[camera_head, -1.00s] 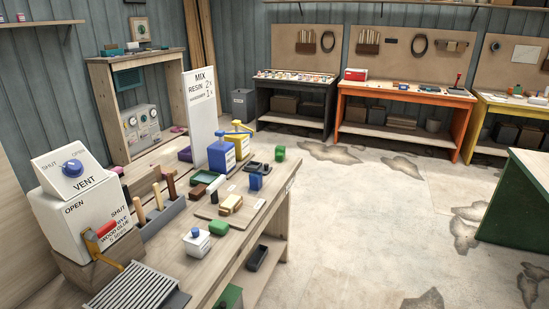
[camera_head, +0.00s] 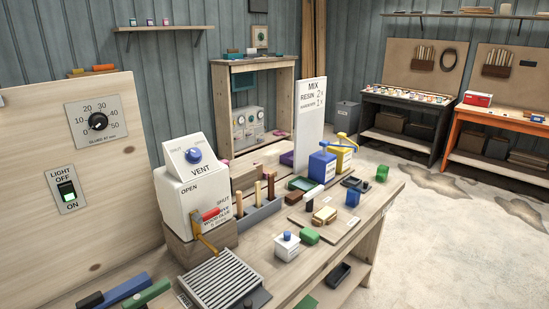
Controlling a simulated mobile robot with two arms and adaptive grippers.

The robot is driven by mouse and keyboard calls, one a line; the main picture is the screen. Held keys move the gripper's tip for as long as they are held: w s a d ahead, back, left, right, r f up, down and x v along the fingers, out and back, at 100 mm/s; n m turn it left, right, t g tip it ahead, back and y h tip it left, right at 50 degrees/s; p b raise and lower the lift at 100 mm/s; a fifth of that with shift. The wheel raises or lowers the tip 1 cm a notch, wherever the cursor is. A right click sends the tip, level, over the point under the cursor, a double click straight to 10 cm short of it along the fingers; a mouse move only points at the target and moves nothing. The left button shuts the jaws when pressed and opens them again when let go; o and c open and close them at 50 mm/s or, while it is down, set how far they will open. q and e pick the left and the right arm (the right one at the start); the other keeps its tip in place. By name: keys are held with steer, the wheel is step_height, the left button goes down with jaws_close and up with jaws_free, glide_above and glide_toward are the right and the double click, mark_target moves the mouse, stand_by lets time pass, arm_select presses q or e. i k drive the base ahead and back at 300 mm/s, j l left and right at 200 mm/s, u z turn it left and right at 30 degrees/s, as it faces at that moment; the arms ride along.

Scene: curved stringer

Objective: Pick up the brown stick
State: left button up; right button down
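Several upright sticks stand in a grey holder (camera_head: 262,216) on the workbench, left of its middle. The rearmost, a darker brown stick (camera_head: 271,186), is on the right of the row. A tan stick (camera_head: 258,194) and another tan stick (camera_head: 239,204) stand to its left. Their lower ends are hidden in the holder. Neither of my grippers is in view.
Open floor (camera_head: 430,240) lies to the right.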

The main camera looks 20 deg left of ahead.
mark_target(271, 177)
steer(key=i+l+u, duration=0.15)
steer(key=u, duration=0.35)
steer(key=i+l+u, duration=0.2)
steer(key=u, duration=0.25)
